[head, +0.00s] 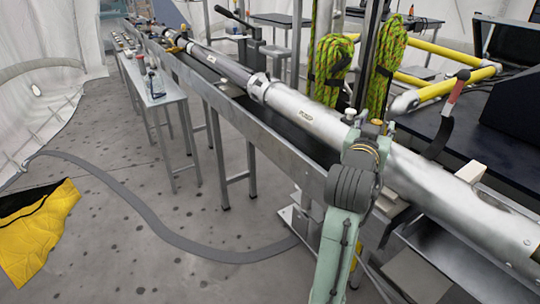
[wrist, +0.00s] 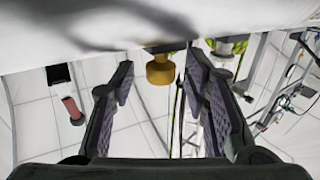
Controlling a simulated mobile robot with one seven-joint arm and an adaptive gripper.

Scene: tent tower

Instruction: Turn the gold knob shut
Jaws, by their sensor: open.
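The gold knob (wrist: 160,71) shows in the wrist view, just below the white surface across the top of the picture. My gripper (wrist: 160,80) is open, with one dark ridged finger on each side of the knob. The knob appears in the gap between the fingers, and I see no finger touching it. How deep it sits between them is hard to tell. In the head view a small gold spot on the long silver tube (head: 430,172), just above my arm, may be the same knob. My fingers are hidden there behind my green and grey arm.
A red-handled lever (head: 458,88) stands right of the tube; a red handle (wrist: 70,108) also shows in the wrist view. Green rope coils (head: 331,68) hang behind the tube.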

